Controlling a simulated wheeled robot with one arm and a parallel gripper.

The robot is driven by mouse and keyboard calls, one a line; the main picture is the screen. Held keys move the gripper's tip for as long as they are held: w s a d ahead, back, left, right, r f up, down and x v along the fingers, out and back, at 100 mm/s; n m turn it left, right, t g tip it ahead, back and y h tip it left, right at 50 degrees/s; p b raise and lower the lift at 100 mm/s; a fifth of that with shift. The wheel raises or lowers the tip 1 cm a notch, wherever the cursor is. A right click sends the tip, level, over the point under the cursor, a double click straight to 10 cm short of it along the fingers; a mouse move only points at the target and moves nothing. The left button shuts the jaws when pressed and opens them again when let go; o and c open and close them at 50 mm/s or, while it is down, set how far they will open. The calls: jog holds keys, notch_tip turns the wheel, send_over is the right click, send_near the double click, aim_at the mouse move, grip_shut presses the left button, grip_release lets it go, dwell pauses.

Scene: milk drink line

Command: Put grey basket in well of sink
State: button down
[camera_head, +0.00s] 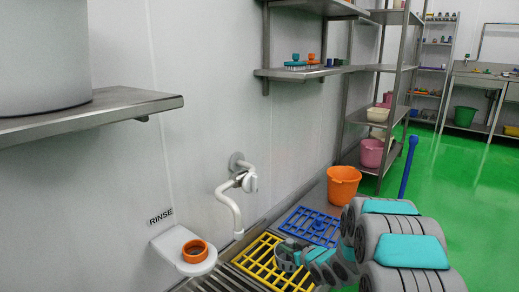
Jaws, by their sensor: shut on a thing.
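I cannot pick out the grey basket for certain. A grey slatted piece (208,282) shows at the bottom edge, left of the yellow grid, cut off by the frame; I cannot tell whether it is part of the basket. The yellow grid (262,262) and a blue grid (308,225) lie along the wall below a white bent spout (229,206). The sink's well cannot be made out. My grey and teal arm reaches in from the lower right, over the yellow grid.
A white wall bracket labelled RINSE holds an orange ring (195,251). An orange bucket (343,184) stands behind the blue grid. A metal shelf (90,112) with a large grey pot juts out at upper left. Open green floor (470,200) lies right.

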jog(key=s+d+r+m+t+h+p, duration=0.1)
jog(key=s+d+r+m+h, duration=0.3)
jog(key=r, duration=0.5)
jog(key=shift+d+m+h+p, duration=0.25)
jog(key=shift+m+h+p, duration=0.1)
jog(key=shift+m+h, duration=0.35)
